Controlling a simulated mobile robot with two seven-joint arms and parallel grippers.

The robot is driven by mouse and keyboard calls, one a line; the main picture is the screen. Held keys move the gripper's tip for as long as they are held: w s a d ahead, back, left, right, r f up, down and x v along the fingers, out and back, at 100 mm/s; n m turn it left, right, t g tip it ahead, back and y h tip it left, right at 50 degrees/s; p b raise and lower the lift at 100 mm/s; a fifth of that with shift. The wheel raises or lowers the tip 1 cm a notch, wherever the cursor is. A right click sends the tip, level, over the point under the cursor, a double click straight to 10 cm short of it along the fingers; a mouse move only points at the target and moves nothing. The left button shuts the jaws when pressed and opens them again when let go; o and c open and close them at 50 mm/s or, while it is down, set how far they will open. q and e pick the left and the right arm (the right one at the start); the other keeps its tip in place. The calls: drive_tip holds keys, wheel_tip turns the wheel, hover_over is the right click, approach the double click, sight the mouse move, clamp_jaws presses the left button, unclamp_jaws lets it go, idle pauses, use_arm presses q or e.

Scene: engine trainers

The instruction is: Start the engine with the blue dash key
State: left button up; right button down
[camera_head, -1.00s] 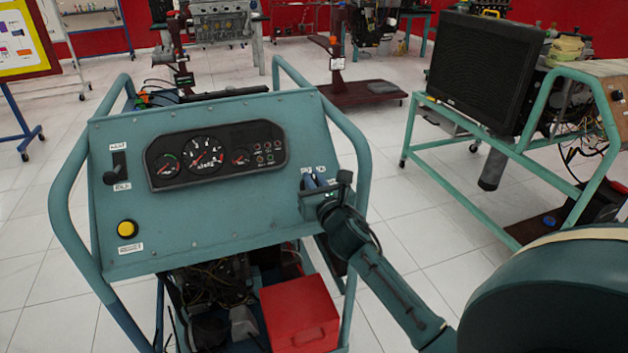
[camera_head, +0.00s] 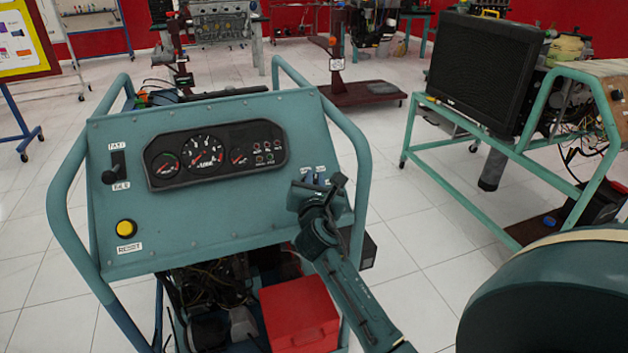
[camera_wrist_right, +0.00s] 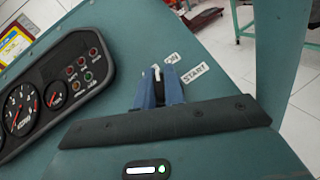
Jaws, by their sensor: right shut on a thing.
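The teal dash panel (camera_head: 215,220) stands in front of me, with its gauge cluster (camera_head: 215,155) at upper middle. My right gripper (camera_head: 313,181) is at the panel's right side, shut on the blue dash key (camera_wrist_right: 157,92). In the right wrist view, blue parts flank a dark gap with a pale tip, beside the ON label (camera_wrist_right: 172,58) and START label (camera_wrist_right: 195,73). The gripper's dark body hides the near part of the key, and its exact turn position cannot be told. My left gripper is not in view.
A yellow button (camera_head: 126,228) and a lever switch (camera_head: 113,172) are on the panel's left. Tubular frame rails (camera_head: 350,135) rise on both sides. A red box (camera_head: 300,315) sits below. Another trainer with a black radiator (camera_head: 480,70) stands to the right.

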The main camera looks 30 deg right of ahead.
drive_tip(key=m+g+h, duration=0.1)
drive_tip(key=m, duration=0.1)
drive_tip(key=m+g+h+p, duration=0.1)
drive_tip(key=m+g, duration=0.1)
drive_tip(key=m, duration=0.1)
drive_tip(key=shift+r, duration=0.1)
drive_tip(key=m+g+p, duration=0.1)
drive_tip(key=m+g, duration=0.1)
drive_tip(key=m, duration=0.1)
drive_tip(key=shift+g+h+p, duration=0.4)
drive_tip(key=shift+m+g+p, duration=0.5)
drive_tip(key=shift+m+g, duration=0.2)
drive_tip(key=shift+m, duration=0.3)
drive_tip(key=shift+s+m+g+p, duration=0.1)
drive_tip(key=shift+m+g+p, duration=0.5)
drive_tip(key=shift+m+g, duration=0.35)
drive_tip(key=shift+d+m+g, duration=0.1)
drive_tip(key=shift+m+g, duration=0.15)
drive_tip(key=shift+m, duration=0.2)
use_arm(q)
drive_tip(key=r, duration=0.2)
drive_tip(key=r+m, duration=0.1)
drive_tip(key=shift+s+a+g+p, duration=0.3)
use_arm(e)
drive_tip(key=shift+f, duration=0.2)
